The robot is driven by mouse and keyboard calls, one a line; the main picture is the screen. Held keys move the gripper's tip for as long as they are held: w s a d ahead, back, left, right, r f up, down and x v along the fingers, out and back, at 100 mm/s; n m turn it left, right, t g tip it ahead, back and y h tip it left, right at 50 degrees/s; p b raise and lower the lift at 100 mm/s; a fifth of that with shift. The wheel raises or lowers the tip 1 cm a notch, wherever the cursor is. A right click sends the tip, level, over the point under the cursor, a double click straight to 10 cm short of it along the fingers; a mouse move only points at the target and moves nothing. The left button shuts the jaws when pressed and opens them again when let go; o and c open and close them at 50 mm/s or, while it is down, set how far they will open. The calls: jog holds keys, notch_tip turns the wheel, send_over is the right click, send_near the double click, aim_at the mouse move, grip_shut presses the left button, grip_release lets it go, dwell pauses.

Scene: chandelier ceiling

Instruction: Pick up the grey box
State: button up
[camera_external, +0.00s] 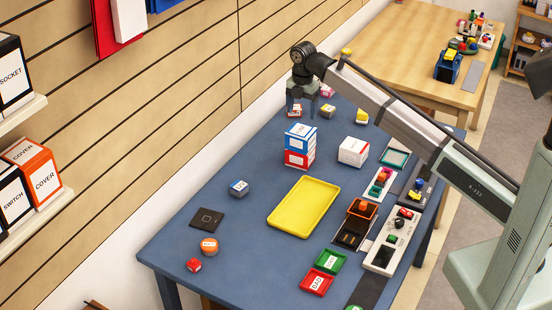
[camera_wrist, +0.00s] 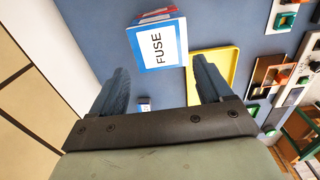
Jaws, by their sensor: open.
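A small greyish box (camera_external: 327,111) with a label stands at the far end of the blue table, right of my gripper in the external view; I take it for the grey box. My gripper (camera_external: 303,100) is open and empty, fingers pointing down, held above the table. I cannot make out the greyish box in the wrist view. A small box with a white label (camera_wrist: 145,103) shows far below between the fingers.
A blue-and-white FUSE box (camera_wrist: 156,45) stands on a red one near the yellow tray (camera_external: 304,206). Panels line the right edge; a slatted wall (camera_external: 180,90) bounds the left.

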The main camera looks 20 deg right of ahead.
jog(key=s+a+f+n, duration=0.1)
jog(key=s+a+f, duration=0.1)
jog(key=s+a, duration=0.5)
jog(key=s+a+f+n, duration=0.2)
jog(key=s+a, duration=0.2)
jog(key=a, duration=0.6)
jog(key=m, duration=0.5)
send_over(239, 185)
notch_tip(239, 185, down, 2)
jog(key=f, duration=0.8)
jog(key=shift+s+a+f, duration=0.1)
jog(key=shift+s+a, duration=0.15)
jog(key=shift+s, duration=0.05)
jog(key=shift+w+d+f, duration=0.1)
jog(key=shift+w+f, duration=0.05)
jog(key=shift+f, duration=1.15)
jog(key=shift+w+d+f, duration=0.1)
jog(key=shift+w+f, duration=0.05)
jog(key=shift+f, duration=1.1)
jog(key=c, duration=1.1)
jog(key=shift+o, duration=0.2)
